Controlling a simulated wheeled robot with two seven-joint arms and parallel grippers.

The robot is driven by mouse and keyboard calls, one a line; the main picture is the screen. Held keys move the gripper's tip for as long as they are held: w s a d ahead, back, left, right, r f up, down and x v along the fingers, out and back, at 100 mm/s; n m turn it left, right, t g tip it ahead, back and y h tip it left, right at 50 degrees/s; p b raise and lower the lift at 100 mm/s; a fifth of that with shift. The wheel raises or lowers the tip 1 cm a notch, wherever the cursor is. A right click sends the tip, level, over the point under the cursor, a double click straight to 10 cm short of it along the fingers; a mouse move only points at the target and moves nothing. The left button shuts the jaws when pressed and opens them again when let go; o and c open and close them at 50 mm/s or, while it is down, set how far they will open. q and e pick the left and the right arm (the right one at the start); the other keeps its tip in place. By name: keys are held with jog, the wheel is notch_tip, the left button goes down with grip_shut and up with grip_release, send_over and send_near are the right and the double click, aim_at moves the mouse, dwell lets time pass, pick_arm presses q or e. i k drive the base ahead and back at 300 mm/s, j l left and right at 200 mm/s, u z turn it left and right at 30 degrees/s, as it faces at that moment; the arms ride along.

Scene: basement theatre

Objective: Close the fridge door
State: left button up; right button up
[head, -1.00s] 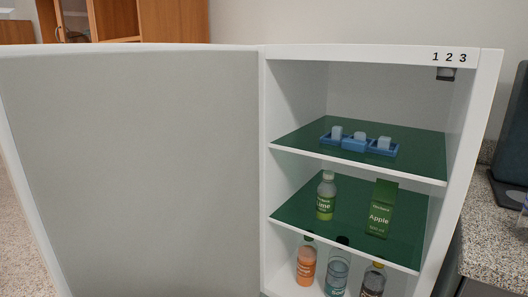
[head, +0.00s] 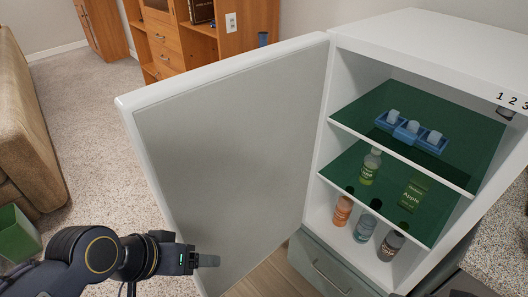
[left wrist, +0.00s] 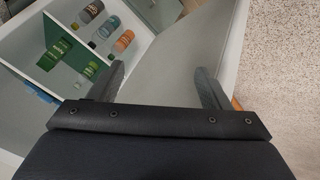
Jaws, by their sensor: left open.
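The fridge (head: 425,45) stands at the right of the head view. Its door (head: 235,150) is hinged on the left and stands wide open, with its grey inner face towards me. My left gripper (head: 212,261) is in front of the lower part of the door in the head view. In the left wrist view the door (left wrist: 185,50) lies beyond the spread, empty fingers of my left gripper (left wrist: 160,88). I cannot tell whether a finger touches the door. My right gripper is not in view.
Inside are green shelves (head: 400,175) with a blue tray (head: 410,130), a lime bottle (head: 371,165), an apple carton (head: 412,192) and several bottles below. A tan sofa (head: 28,120) and green box (head: 18,236) stand left. Open carpet (head: 90,130) lies between sofa and door.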

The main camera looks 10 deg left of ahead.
aim_at(223, 150)
jog(key=j+z, duration=0.15)
jog(key=j, duration=0.25)
jog(key=k+j+z, duration=0.15)
jog(key=j, duration=0.2)
jog(key=j+z, duration=0.15)
jog(key=j, duration=0.2)
jog(key=k+j+z, duration=0.15)
jog(key=j, duration=0.2)
jog(key=k+j+z, duration=0.15)
jog(key=j, duration=0.2)
jog(key=i+j+z, duration=0.1)
jog(key=j+z, duration=0.3)
jog(key=j, duration=0.25)
jog(key=j+z, duration=0.4)
jog(key=j, duration=0.25)
jog(key=i+j+z, duration=0.1)
jog(key=j, duration=0.65)
jog(key=k+j+z, duration=0.1)
jog(key=l, duration=0.15)
